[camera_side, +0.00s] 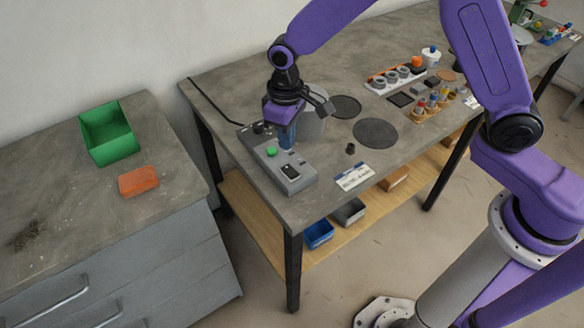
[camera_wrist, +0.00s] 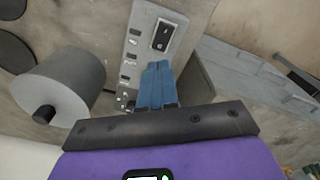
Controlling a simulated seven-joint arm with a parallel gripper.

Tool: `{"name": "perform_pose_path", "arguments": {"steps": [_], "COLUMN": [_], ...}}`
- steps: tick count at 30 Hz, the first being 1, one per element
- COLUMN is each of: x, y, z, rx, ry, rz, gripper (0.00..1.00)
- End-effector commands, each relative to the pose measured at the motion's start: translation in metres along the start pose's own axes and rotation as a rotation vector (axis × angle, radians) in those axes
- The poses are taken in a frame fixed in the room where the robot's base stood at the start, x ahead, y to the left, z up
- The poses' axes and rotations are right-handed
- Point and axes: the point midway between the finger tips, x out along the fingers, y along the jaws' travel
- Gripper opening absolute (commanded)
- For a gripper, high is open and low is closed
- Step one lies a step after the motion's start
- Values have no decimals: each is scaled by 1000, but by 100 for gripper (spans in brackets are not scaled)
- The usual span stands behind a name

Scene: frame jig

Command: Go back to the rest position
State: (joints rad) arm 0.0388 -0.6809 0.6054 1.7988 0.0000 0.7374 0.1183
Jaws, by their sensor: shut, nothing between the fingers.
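My gripper (camera_side: 287,137) has blue fingers that are shut and empty. In the side view it points down just above the grey control box (camera_side: 290,178), close to its green button (camera_side: 271,152). In the wrist view my gripper (camera_wrist: 157,70) shows in front of the same control box (camera_wrist: 135,50), with a black rocker switch (camera_wrist: 163,36) beyond the fingertips. I cannot tell whether the fingertips touch the box. The green button is hidden in the wrist view.
A grey cylinder (camera_wrist: 62,85) stands beside my gripper. Dark round discs (camera_side: 375,134), a small black knob (camera_side: 351,149) and a white label card (camera_side: 355,177) lie on the table. Trays of small parts (camera_side: 432,103) are at the back right. A green bin (camera_side: 109,133) stands on the left cabinet.

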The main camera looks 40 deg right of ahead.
Motion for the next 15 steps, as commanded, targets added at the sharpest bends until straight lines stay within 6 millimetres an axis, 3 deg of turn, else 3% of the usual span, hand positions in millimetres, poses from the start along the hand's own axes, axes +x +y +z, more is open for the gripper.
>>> {"name": "perform_pose_path", "arguments": {"steps": [8, 11, 15], "x": [-7, -21, -46], "y": [-2, -5, -10], "z": [8, 25, 65], "rx": [-18, -54, -133], "ry": [2, 7, 12], "rz": [0, -1, -2], "gripper": [0, 0, 0]}}
